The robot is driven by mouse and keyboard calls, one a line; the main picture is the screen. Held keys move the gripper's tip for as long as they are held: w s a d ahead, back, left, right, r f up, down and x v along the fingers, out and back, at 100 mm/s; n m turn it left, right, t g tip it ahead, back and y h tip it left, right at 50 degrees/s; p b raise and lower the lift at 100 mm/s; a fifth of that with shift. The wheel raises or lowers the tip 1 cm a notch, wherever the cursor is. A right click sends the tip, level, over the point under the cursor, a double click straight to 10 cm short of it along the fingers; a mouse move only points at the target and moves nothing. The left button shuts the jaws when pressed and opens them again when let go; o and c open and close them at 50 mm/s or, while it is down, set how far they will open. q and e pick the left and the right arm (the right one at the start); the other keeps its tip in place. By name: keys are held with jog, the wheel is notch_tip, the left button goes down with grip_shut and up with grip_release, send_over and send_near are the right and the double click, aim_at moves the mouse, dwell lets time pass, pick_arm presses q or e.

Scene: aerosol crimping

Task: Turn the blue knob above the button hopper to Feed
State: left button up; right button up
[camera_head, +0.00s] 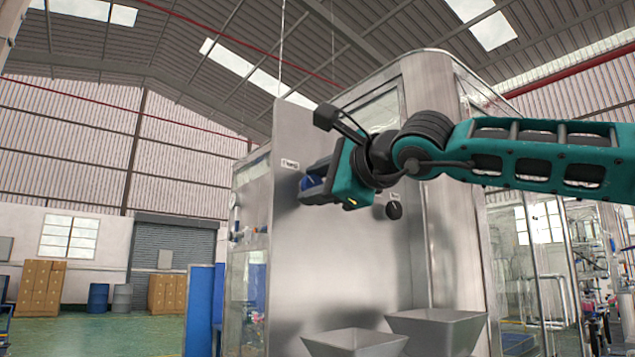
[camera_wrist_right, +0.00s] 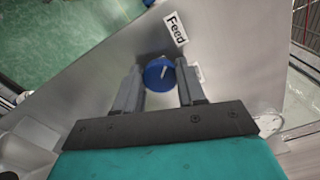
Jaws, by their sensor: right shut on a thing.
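The blue knob (camera_wrist_right: 158,75) is on the steel panel in the right wrist view, between the two fingers of my right gripper (camera_wrist_right: 158,82). The gripper is shut on it. A short white mark on the knob's face slants toward the upper right. The "Feed" label (camera_wrist_right: 176,28) is on the panel beyond the knob. In the head view my right gripper (camera_head: 315,190) is at the panel's upper left, and the knob (camera_head: 308,183) shows partly there behind the fingers. My left gripper is not in view.
The steel panel (camera_head: 335,265) carries a black knob (camera_head: 394,210) right of my gripper. Two steel hoppers, one at left (camera_head: 355,343) and one at right (camera_head: 437,322), stick out below. A second white label (camera_wrist_right: 198,73) is partly hidden by a finger. The panel between gripper and hoppers is clear.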

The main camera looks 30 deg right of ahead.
jog(key=o, duration=1.1)
jog(key=shift+c, duration=0.2)
jog(key=s+d+b, duration=0.1)
jog(key=s, duration=1.2)
jog(key=shift+b, duration=0.4)
jog(key=shift+w, duration=0.1)
